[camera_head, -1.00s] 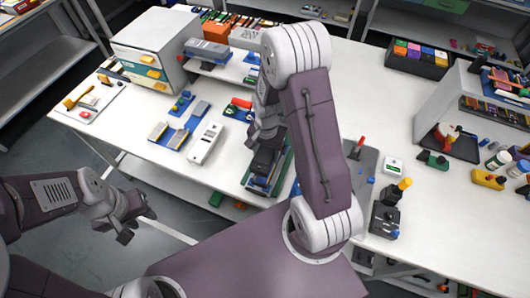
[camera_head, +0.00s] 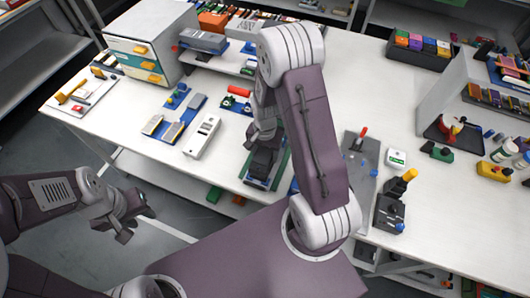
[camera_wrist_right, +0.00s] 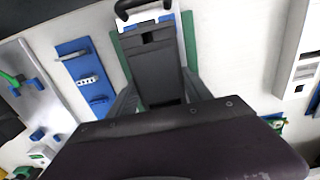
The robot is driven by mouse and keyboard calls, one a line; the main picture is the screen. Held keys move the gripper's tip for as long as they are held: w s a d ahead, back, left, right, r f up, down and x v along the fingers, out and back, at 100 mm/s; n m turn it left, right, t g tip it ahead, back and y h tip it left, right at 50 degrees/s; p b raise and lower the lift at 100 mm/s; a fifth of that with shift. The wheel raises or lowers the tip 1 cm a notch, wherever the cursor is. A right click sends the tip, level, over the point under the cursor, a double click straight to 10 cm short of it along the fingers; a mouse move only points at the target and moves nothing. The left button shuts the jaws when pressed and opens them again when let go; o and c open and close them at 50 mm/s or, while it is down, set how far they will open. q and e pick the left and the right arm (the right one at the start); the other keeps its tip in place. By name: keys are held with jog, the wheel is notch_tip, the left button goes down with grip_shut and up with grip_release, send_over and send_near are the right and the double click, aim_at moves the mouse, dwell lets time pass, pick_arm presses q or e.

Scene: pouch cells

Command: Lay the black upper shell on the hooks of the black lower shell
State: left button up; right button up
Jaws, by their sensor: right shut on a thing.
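My right gripper (camera_head: 265,150) is shut on the black upper shell (camera_head: 262,166) above a green and blue fixture near the table's front edge. In the right wrist view, the black upper shell (camera_wrist_right: 157,75) lies between the two fingers, over the green fixture (camera_wrist_right: 190,42). The black lower shell cannot be told apart from the upper one, and its hooks are hidden, so I cannot tell whether the shells touch. My left gripper (camera_head: 128,215) hangs empty off the table's front left; its jaw opening is unclear.
A white box (camera_head: 203,137) and blue trays (camera_head: 183,120) lie left of the fixture. A grey plate with a red lever (camera_head: 359,150) and a black device with a yellow knob (camera_head: 393,205) stand to the right. A drawer cabinet (camera_head: 140,48) is at the back left.

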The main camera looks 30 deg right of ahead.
aim_at(265, 153)
jog(key=shift+p, duration=0.4)
dwell(1.1)
jog(key=shift+f+b, duration=0.85)
jog(key=shift+f, duration=0.25)
jog(key=o, duration=1.5)
jog(key=shift+c, duration=0.2)
notch_tip(265, 153, up, 9)
jog(key=shift+r, duration=0.1)
